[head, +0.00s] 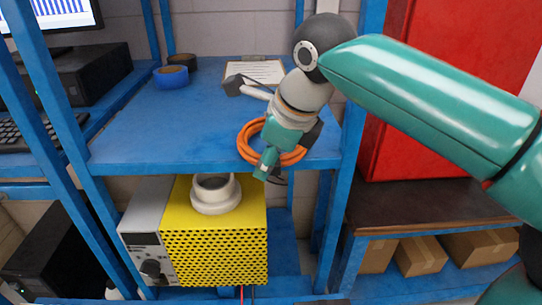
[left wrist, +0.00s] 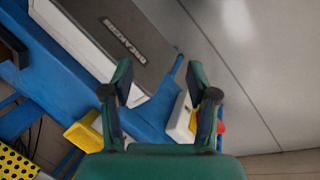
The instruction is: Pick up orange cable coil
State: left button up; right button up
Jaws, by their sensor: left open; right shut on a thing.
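The orange cable coil (head: 243,146) is at the front right of the blue upper shelf in the head view. My right gripper (head: 267,165) reaches down over it from the upper right and is shut on it. The gripper hides part of the ring. I cannot tell whether the coil touches the shelf. My left gripper (left wrist: 160,88) shows in the left wrist view, open, with nothing between its fingers. It does not show in the head view.
On the blue shelf (head: 150,130) are blue tape (head: 171,77), a dark roll (head: 182,61) and a clipboard (head: 262,70). A yellow perforated unit (head: 225,245) stands below. Blue posts flank the shelf. A grey labelled box (left wrist: 120,40) is beyond the left gripper.

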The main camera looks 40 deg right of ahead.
grip_shut()
jog(key=shift+a, duration=0.1)
jog(key=shift+s+f, duration=0.1)
jog(key=shift+s+a, duration=0.3)
jog(key=shift+s, duration=0.2)
jog(key=shift+s+a, duration=0.3)
jog(key=shift+s, duration=0.2)
jog(key=o, duration=1.1)
grip_release()
jog(key=v, duration=1.2)
